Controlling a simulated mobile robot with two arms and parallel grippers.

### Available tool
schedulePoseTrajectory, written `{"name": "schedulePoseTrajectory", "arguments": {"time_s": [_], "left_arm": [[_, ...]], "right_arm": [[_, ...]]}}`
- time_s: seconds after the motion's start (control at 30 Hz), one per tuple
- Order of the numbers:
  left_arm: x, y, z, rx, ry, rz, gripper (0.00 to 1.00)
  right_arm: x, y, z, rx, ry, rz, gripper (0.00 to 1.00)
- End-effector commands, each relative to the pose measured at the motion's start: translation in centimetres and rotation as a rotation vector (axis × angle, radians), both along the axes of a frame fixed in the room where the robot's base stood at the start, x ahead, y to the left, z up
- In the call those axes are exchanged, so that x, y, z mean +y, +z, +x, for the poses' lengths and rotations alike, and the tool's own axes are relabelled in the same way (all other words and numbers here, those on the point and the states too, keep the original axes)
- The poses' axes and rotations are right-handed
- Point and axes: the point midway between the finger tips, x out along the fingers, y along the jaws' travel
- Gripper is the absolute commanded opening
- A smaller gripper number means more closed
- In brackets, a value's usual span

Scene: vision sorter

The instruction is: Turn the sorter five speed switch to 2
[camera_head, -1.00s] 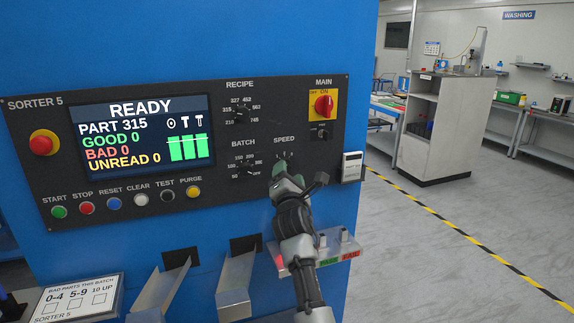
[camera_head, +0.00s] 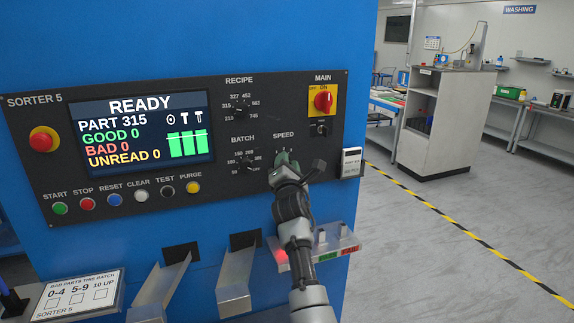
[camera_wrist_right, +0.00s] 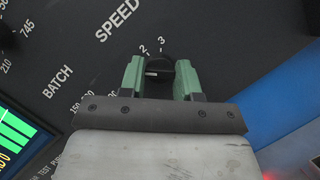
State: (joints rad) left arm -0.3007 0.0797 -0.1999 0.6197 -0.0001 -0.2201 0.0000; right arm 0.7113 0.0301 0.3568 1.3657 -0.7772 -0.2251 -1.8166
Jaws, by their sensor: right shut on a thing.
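The SPEED switch (camera_wrist_right: 157,74) is a small dark round knob with a white mark, on the dark panel of sorter 5 (camera_head: 215,95). In the right wrist view the numbers 2 and 3 show just above it; the other numbers are hidden. The white mark points to the left of that picture, toward the left finger, not at the 2. My right gripper (camera_head: 285,159) is at the panel under the word SPEED. Its green fingers (camera_wrist_right: 159,78) are shut on the knob from both sides. In the head view the gripper hides the knob.
The BATCH knob (camera_head: 247,164), the RECIPE knob (camera_head: 240,106) and the red MAIN switch (camera_head: 323,101) are close by. A small tray (camera_head: 330,246) and metal chutes (camera_head: 236,277) stick out below. The floor to the right is clear.

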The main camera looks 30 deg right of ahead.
Motion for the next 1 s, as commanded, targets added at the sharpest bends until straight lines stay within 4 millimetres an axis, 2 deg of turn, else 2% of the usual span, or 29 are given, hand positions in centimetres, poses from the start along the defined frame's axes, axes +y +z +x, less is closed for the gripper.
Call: {"name": "schedulePoseTrajectory", "arguments": {"time_s": [0.37,0.63,1.0], "left_arm": [[0.0,-0.3,0.1,-0.001,0.0,0.0,0.43],[0.0,0.0,0.1,-0.002,0.0,0.0,0.43],[0.0,1.3,0.1,-0.002,0.0,0.0,0.43]], "right_arm": [[0.1,0.0,0.0,-0.029,0.001,0.116,0.09],[0.1,0.2,0.0,-0.077,-0.001,0.329,0.09],[0.1,0.4,0.0,-0.143,-0.001,0.607,0.09]]}}
